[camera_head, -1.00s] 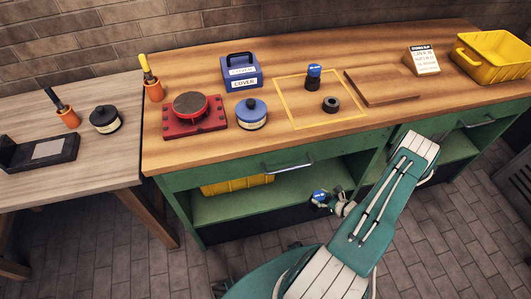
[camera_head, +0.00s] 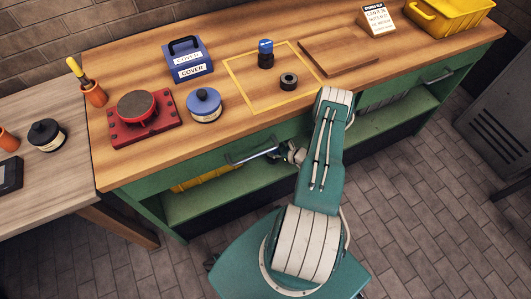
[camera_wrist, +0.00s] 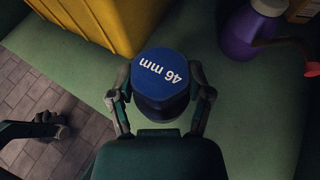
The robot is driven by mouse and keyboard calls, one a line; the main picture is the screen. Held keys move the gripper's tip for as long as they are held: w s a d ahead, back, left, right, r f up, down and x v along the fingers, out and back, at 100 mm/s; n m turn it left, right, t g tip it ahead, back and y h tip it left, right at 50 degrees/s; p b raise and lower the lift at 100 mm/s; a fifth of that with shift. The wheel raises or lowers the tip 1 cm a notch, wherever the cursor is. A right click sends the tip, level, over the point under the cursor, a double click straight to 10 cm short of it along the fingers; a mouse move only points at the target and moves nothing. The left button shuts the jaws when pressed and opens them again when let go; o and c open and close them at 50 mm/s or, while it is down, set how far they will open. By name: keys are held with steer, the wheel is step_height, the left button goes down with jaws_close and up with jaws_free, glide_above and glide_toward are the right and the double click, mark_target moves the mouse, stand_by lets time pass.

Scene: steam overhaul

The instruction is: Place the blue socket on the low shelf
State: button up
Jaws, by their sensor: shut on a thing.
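The blue socket (camera_wrist: 160,78), marked "46 mm" on its flat top, is held upright between the two fingers of my gripper (camera_wrist: 160,97) in the wrist view. My gripper is shut on its sides. The low shelf (camera_head: 222,193) is the green board under the bench top; its surface (camera_wrist: 255,125) fills much of the wrist view beneath the socket. I cannot tell whether the socket's base touches it. In the head view my arm reaches under the bench edge, and the socket is hidden there.
A yellow bin (camera_wrist: 105,20) stands upper left of the socket, and a purple bottle (camera_wrist: 250,32) upper right. The drawer handle (camera_head: 250,152) is close to my wrist. Another blue-topped socket (camera_head: 265,54) and a black ring (camera_head: 288,80) are on the bench top. Green shelf right of the socket is clear.

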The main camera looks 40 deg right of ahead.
steer(key=w+f, duration=0.1)
steer(key=f, duration=0.1)
steer(key=w+f, duration=0.2)
steer(key=shift+d+f, duration=0.1)
steer(key=f, duration=0.2)
steer(key=w+f, duration=0.1)
steer(key=shift+w+a+f, duration=0.1)
steer(key=shift+a+f, duration=0.05)
steer(key=shift+a, duration=0.2)
steer(key=shift+d+f, duration=0.25)
steer(key=shift+f, duration=0.2)
steer(key=shift+a, duration=0.1)
steer(key=o, duration=1.3)
steer(key=shift+a+f, duration=0.1)
steer(key=shift+o, duration=0.2)
